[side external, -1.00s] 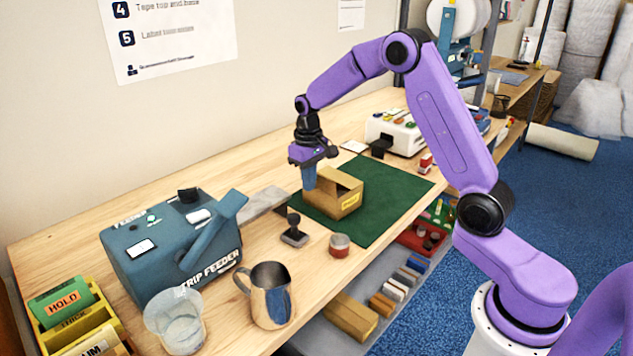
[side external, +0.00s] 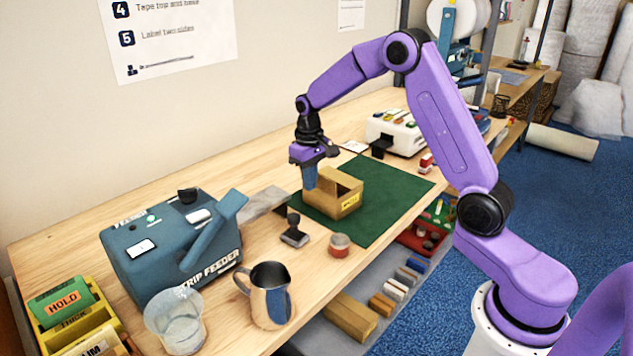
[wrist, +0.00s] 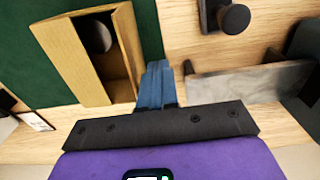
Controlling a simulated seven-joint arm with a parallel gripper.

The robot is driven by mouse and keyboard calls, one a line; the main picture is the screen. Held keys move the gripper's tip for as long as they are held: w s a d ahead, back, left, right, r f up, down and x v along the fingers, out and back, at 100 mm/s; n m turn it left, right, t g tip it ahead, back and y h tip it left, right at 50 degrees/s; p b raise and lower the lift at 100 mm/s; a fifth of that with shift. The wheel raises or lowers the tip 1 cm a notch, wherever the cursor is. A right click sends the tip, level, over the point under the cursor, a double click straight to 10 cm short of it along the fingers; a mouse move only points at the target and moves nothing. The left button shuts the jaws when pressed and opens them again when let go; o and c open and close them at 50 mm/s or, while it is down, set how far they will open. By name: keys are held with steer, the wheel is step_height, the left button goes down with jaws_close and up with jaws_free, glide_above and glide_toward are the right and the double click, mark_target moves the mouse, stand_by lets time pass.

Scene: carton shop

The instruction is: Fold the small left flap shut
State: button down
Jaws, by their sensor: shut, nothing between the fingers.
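A small brown carton (side external: 343,204) sits on the green mat (side external: 384,219), its top partly open with a dark gap. My gripper (side external: 309,186) points down at the carton's left end, its blue fingers shut and empty. In the wrist view the carton (wrist: 80,62) lies to the left, and a dark round object shows inside it. The blue fingertips (wrist: 156,72) are together just beside the carton's end. I cannot tell whether they touch it. The small left flap is not clearly made out, being at or behind the fingers.
A black-handled stamp (side external: 294,231) and a small red-and-grey tin (side external: 339,245) stand in front of the carton. The blue strip feeder (side external: 165,250) with its grey outlet plate (side external: 262,203) is to the left. A metal pitcher (side external: 270,300) stands nearer. Mat to the right is clear.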

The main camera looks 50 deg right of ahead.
steer(key=shift+d, duration=1.05)
steer(key=shift+s+d, duration=0.15)
steer(key=shift+d, duration=1.05)
step_height(320, 180, up, 6)
steer(key=shift+d+r, duration=0.25)
steer(key=shift+d, duration=0.2)
stand_by(0.3)
